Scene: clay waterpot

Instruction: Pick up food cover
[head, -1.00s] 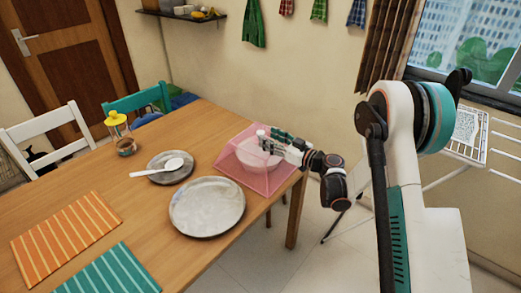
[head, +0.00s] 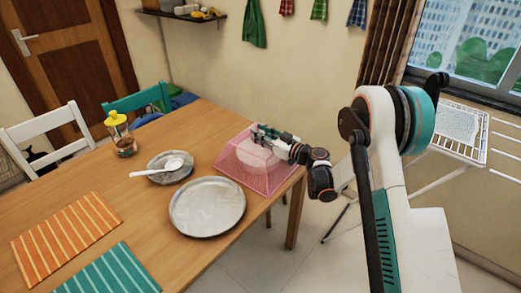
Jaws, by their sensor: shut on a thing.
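The food cover (head: 262,178) is a pink, see-through mesh box with sloping sides. It stands at the right corner of the wooden table in the head view. A pale round dish or bowl (head: 246,160) shows through it. My gripper (head: 262,133) is at the top of the cover, reaching in from the right, and is shut on the cover's top knob, which the fingers mostly hide. The cover looks upright, and its lower edge is at or very near the tabletop; I cannot tell if there is a gap.
A large grey plate (head: 207,206) lies just left of the cover. A smaller plate (head: 160,176) with a white spoon (head: 170,164) and a yellow-topped jar (head: 120,135) are farther left. Striped placemats (head: 66,238) lie at front left. A wooden shelf (head: 180,15) hangs above the back.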

